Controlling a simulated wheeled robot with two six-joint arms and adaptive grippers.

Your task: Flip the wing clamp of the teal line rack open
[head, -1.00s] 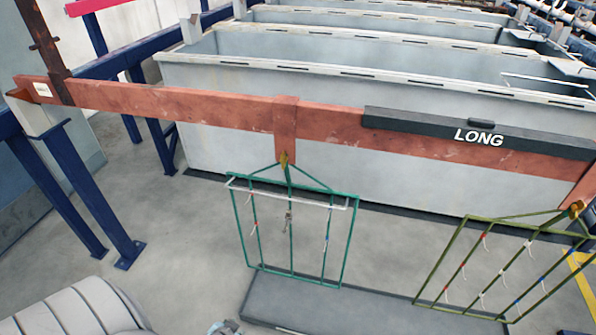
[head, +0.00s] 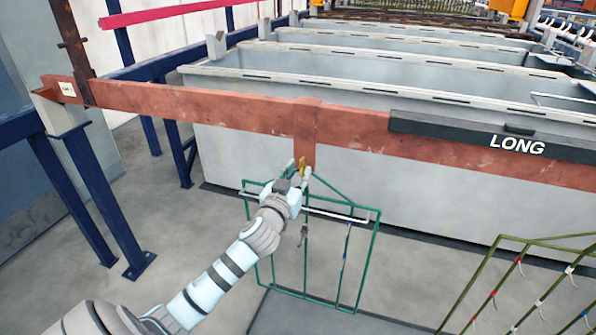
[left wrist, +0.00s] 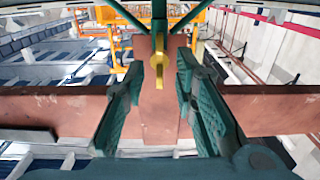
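The teal rack (head: 372,250) hangs from the red-brown bar by its top hook, with a brass-yellow wing clamp (head: 302,165) at its top. The clamp (left wrist: 158,64) shows near the top middle of the left wrist view, in front of the bar's vertical plate, with teal rack bars (left wrist: 138,10) above it. My left gripper (head: 298,170) is at the clamp. In the left wrist view its two dark green fingers (left wrist: 170,70) are apart, one on each side of the clamp's line. I cannot tell whether either finger touches it. My right gripper is not in view.
The red-brown bar (head: 200,101) runs across, with a dark "LONG" block (head: 460,130) on its right. Grey tanks (head: 235,150) stand behind it. An olive rack (head: 485,280) hangs at the right. Blue posts (head: 85,195) stand at the left.

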